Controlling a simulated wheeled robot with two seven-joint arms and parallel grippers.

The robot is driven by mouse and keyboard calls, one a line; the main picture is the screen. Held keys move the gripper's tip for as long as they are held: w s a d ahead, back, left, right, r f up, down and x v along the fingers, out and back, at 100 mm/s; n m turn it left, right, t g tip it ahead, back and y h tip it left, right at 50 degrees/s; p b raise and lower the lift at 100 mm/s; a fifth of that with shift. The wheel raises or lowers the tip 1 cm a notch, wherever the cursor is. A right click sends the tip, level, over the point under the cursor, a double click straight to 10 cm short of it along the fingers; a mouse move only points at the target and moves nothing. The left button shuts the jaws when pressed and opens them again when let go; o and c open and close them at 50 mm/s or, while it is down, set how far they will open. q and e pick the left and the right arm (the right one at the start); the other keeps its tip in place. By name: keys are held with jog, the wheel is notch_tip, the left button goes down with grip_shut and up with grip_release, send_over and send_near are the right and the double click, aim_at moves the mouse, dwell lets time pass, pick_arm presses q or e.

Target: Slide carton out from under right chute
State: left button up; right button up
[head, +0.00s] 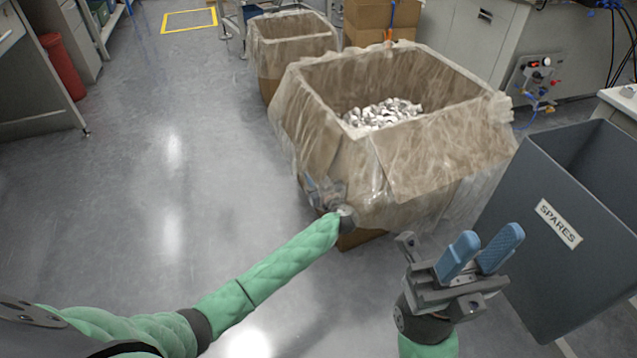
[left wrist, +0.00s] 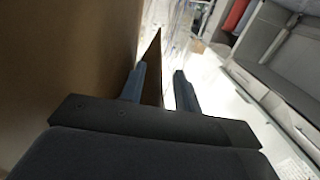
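A large carton (head: 355,240) with a loose, translucent plastic liner (head: 440,150) stands on the floor and holds many small whitish parts (head: 382,113). No chute shows in view. My left gripper (head: 322,188) is at the carton's near left side, its fingers partly lost against the liner. In the left wrist view my left gripper (left wrist: 158,88) is open, with a brown cardboard edge (left wrist: 153,72) between its fingers and a bright gap beside it. Contact cannot be told. My right gripper (head: 490,242) is open and empty, in front of the carton's right part.
A second lined carton (head: 290,30) stands behind the first. A grey bin marked SPARES (head: 530,220) is close to my right gripper. Brown boxes (head: 384,18) and a bench (head: 485,40) stand behind. The floor (head: 170,170) to the left is clear.

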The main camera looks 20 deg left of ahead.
pick_arm(q)
grip_shut()
dwell(1.5)
